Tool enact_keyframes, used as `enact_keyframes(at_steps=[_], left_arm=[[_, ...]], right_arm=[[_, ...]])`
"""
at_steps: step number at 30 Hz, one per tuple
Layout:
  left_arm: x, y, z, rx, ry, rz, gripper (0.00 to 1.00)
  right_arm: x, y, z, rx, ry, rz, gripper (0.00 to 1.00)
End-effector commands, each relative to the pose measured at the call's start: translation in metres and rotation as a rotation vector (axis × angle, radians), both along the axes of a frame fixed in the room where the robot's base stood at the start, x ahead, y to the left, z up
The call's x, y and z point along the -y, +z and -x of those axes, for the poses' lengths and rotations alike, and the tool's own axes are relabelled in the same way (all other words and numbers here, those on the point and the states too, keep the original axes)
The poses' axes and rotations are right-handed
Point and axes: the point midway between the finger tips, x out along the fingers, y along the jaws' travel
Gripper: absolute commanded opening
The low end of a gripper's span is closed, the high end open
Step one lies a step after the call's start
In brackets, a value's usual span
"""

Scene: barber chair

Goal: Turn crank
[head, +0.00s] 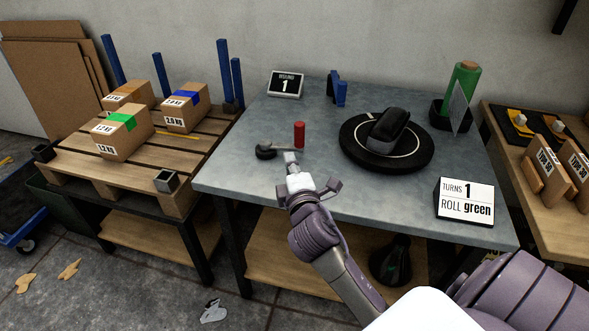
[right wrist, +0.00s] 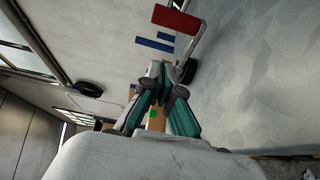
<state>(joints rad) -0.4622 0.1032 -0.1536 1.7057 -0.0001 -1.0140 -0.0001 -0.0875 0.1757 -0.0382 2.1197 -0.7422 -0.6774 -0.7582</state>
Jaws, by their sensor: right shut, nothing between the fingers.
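The crank has a black hub (head: 265,152) on the grey table's near-left part, a metal arm, and an upright red handle (head: 299,134). In the right wrist view the red handle (right wrist: 176,22) shows at the top, with the black hub (right wrist: 187,72) below it. My right gripper (head: 291,157) is just in front of the crank, near the handle's base. Its fingers (right wrist: 163,72) are shut with nothing held. I cannot tell whether the fingertips touch the crank. My left gripper is out of view.
A black turntable (head: 352,152) carrying a dark object is right of the crank. A sign (head: 465,202) reads "TURNS 1, ROLL green"; a display (head: 286,84) shows 1. A green roll (head: 463,85) stands at the back right. A pallet (head: 75,160) with boxes is left.

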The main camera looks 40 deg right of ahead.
Motion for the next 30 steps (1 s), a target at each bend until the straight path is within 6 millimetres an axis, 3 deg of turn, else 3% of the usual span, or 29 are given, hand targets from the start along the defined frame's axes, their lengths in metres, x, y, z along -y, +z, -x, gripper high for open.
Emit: enact_keyframes(at_steps=[7,15,30], left_arm=[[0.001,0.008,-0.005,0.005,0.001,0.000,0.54],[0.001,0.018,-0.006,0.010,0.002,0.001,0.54],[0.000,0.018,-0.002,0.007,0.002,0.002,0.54]], right_arm=[[0.022,0.000,-0.048,0.000,-0.002,0.004,0.00],[0.052,-0.001,-0.058,-0.002,0.000,0.004,0.00],[0.056,0.000,-0.060,-0.002,0.008,0.004,0.00]])
